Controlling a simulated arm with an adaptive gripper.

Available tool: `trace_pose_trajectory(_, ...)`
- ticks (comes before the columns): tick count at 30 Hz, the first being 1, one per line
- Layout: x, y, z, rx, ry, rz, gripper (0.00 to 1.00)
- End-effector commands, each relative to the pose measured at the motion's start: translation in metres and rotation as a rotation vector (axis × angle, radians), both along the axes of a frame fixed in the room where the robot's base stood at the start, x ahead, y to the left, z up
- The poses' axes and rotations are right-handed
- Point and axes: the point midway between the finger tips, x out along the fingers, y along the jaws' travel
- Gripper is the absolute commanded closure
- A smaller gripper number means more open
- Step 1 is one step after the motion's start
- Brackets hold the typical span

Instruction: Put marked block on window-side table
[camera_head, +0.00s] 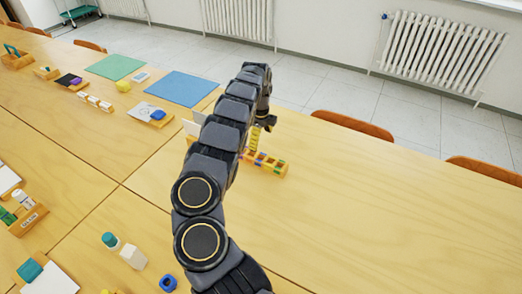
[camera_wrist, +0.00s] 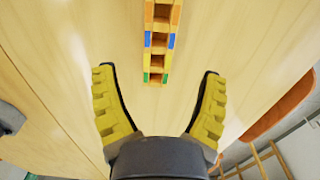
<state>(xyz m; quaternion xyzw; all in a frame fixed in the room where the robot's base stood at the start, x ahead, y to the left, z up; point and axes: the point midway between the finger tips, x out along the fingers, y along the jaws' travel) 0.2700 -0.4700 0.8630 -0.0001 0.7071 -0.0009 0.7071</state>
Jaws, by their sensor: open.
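My gripper (camera_wrist: 160,105) is open and empty, its two yellow fingers spread wide above the table in the wrist view. In the head view, my gripper (camera_head: 260,132) is partly hidden by my arm. A narrow wooden rack (camera_head: 268,162) with open square slots and coloured side marks lies just beyond it. The rack (camera_wrist: 158,42) is ahead of the fingers in the wrist view, apart from them. The pale wooden table (camera_head: 400,205) is on the radiator side. I cannot tell which block is the marked one; a plain pale block (camera_head: 133,256) stands at the lower left.
A blue mat (camera_head: 182,89), green mat (camera_head: 114,67) and small trays lie to the far left. A teal-topped cylinder (camera_head: 111,241) and blue nut-like piece (camera_head: 168,283) are near. Orange chairs (camera_head: 352,124) line the far edge. The right tabletop is clear.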

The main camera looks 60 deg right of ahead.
Motion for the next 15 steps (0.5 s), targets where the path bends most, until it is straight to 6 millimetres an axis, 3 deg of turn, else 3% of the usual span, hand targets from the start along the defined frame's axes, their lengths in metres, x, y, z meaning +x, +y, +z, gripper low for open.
trace_pose_trajectory(6,0.001,0.0,0.028,0.0,0.0,0.003,0.27)
trace_pose_trajectory(13,0.001,0.001,0.034,0.003,-0.001,0.006,0.27)
trace_pose_trajectory(15,0.01,0.008,0.036,0.014,-0.014,0.04,0.27)
